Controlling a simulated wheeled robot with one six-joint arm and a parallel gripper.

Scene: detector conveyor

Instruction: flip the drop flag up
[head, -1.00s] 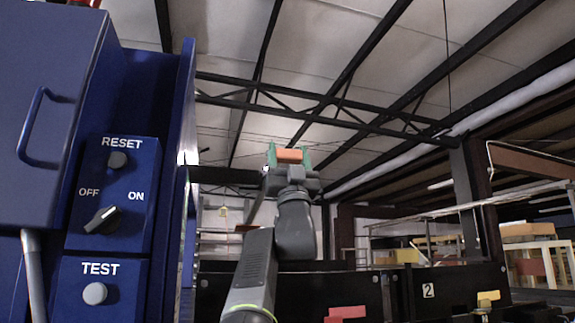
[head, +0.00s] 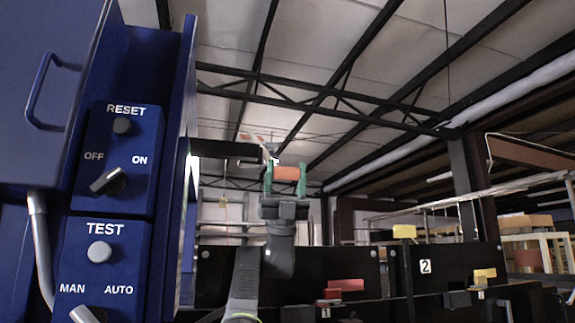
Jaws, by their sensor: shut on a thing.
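My gripper (head: 286,180) is right of the blue cabinet, in the middle of the head view, pointing up. Its two green fingers are shut on an orange block (head: 286,173) that lies across between them. A thin orange and white piece (head: 252,138) shows just above and left of the fingers, near the end of a dark bar (head: 225,149). I cannot tell whether it touches the gripper. No label marks the drop flag, so I cannot tell which piece it is.
The blue control panel (head: 143,180) with RESET and TEST buttons and rotary switches stands close on the left. Black bins (head: 345,265) with red and yellow pieces stand low on the right, one marked 2 (head: 425,266). Open space lies above them.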

